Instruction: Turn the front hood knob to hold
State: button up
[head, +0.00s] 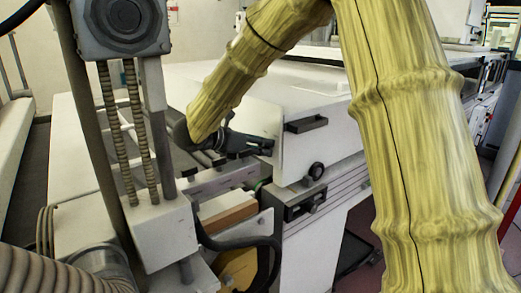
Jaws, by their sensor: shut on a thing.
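The white hood (325,140) of the tunnel stands in the middle of the head view. A black round knob (316,170) sits low on its near side face, clear of my gripper. My gripper (268,147), dark, is at the hood's left end, its fingertips pointing right. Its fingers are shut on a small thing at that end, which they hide. I cannot make out whether this is the front hood knob, nor any hold mark or knob setting.
A black handle (306,124) juts from the hood's side above the round knob. A dark latch-like fitting (305,204) is on the rail below. A grey post with ribbed hoses (130,130) stands at the left, near my arm. A black cable (235,243) loops below my gripper.

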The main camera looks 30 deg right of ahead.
dwell(0.3)
jog(key=o, duration=1)
jog(key=shift+v, duration=3.75)
